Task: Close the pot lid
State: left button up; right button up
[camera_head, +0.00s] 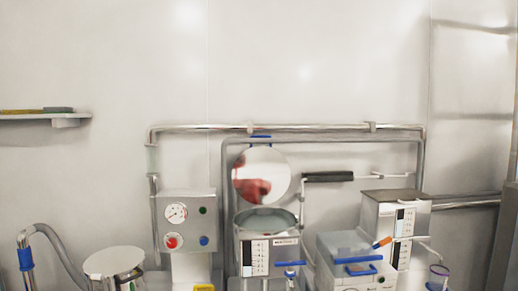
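The pot (266,221) is a round metal vessel set in a white panelled unit in the lower middle of the head view. Its lid (262,176) is a round, shiny disc standing upright behind and above the pot's open mouth. The lid has a reddish reflection on it. A dark handle (328,176) on a thin metal rod extends to the right of the lid. Neither of my grippers is in view.
A control box (187,221) with a gauge stands left of the pot. A white machine with blue handles (352,262) and a metal box (395,214) stand to the right. A round metal vessel (114,262) is at the lower left. Pipes frame the back wall.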

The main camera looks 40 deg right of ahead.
aim_at(261, 175)
jog(key=l+z, duration=0.1)
jog(key=z, duration=0.3)
jog(key=i+z, duration=0.15)
jog(key=z, duration=0.3)
jog(key=i+z, duration=0.1)
jog(key=z, duration=0.3)
jog(key=i+l+z, duration=0.1)
jog(key=z, duration=0.75)
jog(key=i+j, duration=0.05)
